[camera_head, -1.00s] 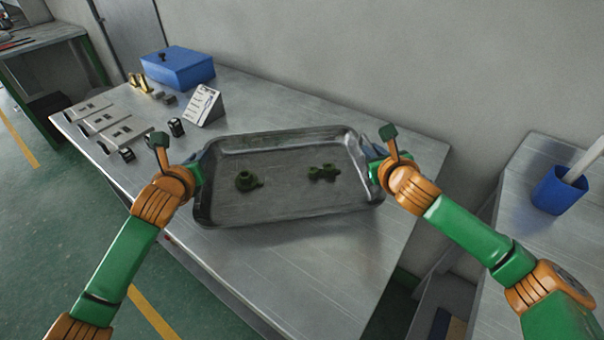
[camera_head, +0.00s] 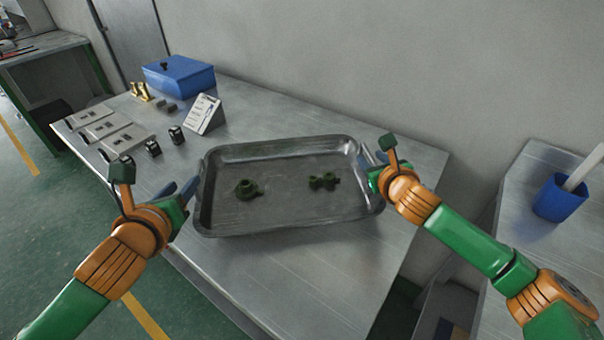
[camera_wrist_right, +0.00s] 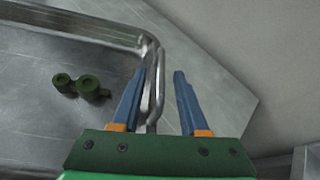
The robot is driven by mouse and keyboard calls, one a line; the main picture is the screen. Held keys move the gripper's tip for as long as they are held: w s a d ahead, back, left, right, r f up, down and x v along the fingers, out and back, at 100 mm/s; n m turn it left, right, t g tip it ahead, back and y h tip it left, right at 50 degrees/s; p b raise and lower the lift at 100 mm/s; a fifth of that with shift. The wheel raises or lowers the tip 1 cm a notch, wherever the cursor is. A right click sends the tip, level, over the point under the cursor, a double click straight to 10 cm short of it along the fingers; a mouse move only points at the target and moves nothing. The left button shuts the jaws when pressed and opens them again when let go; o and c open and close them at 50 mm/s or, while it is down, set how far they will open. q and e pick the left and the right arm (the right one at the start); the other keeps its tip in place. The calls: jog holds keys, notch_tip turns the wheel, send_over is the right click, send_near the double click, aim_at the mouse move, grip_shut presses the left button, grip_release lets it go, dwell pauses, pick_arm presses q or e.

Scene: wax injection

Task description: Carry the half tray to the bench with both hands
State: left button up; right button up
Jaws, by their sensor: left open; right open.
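The half tray (camera_head: 290,224) is a grey metal tray lying on the metal bench (camera_head: 300,285). Two dark green parts lie in it, one on the left (camera_head: 247,189) and one on the right (camera_head: 324,181). My left gripper (camera_head: 188,188) is open beside the tray's left end, its blue fingers just outside the rim. My right gripper (camera_head: 367,158) is at the tray's right end. In the right wrist view its open blue fingers (camera_wrist_right: 158,75) stand on either side of the tray's end rim (camera_wrist_right: 152,60), with a gap at the right finger.
A blue box (camera_head: 178,76), a small card stand (camera_head: 204,114), grey blocks (camera_head: 100,130) and small dark pieces are on the bench's far left. A blue cup (camera_head: 560,199) stands on another surface at right. The bench in front of the tray is clear.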

jog(key=shift+s+r, duration=0.15)
jog(key=shift+s, duration=0.2)
jog(key=v, duration=1.1)
jog(key=shift+s+d, duration=0.1)
jog(key=shift+s, duration=0.05)
pick_arm(q)
jog(key=shift+s+r, duration=0.15)
jog(key=shift+s, duration=0.2)
jog(key=shift+r, duration=0.1)
pick_arm(e)
jog(key=shift+r, duration=0.1)
